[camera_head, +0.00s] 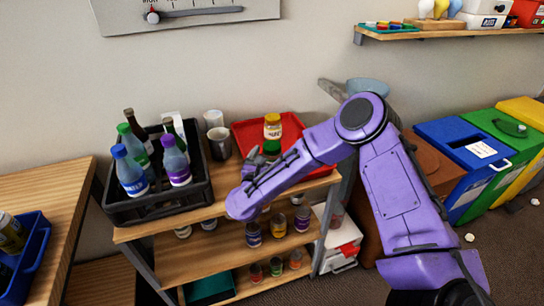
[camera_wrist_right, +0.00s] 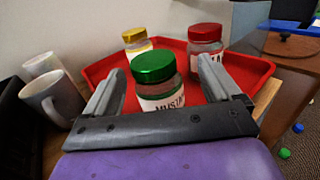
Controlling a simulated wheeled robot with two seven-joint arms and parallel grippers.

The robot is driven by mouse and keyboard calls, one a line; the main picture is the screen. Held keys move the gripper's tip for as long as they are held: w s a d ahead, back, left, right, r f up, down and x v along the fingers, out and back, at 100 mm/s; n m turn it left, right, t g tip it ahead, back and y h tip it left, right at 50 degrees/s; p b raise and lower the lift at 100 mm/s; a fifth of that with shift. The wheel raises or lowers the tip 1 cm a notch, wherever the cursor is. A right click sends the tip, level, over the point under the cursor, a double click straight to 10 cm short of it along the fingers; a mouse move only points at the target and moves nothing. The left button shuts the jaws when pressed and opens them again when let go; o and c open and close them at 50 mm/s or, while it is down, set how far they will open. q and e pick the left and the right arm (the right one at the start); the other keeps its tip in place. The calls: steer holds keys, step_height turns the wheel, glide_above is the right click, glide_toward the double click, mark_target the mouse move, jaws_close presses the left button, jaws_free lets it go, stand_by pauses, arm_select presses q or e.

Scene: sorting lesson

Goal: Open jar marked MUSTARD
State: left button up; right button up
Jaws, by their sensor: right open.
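The jar marked MUSTARD (camera_wrist_right: 160,98) has a green lid (camera_wrist_right: 153,66) and a white label, only partly readable. It stands upright at the near side of a red tray. In the head view its green lid (camera_head: 272,147) shows just beyond my right gripper (camera_head: 262,160), and my arm hides the rest. In the right wrist view my right gripper (camera_wrist_right: 163,66) is open, with the jar seen between its two apart fingers. No grip on the jar shows. My left gripper is not in view.
The red tray (camera_head: 243,128) also holds a yellow-lidded jar (camera_head: 272,128) and a red-lidded jar (camera_wrist_right: 205,45). White mugs (camera_head: 218,142) and a black crate (camera_head: 118,213) of bottles stand left of it. Several small jars fill the shelf below. Colored bins stand right.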

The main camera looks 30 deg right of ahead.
mark_target(273, 143)
steer(key=x, duration=0.2)
steer(key=p+x, duration=0.1)
steer(key=x, duration=0.2)
steer(key=shift+w+f+p, duration=0.3)
steer(key=shift+w+p, duration=0.1)
steer(key=shift+w, duration=0.2)
steer(key=shift+d, duration=0.1)
steer(key=c, duration=1.2)
steer(key=shift+o, duration=0.2)
steer(key=shift+r, duration=0.15)
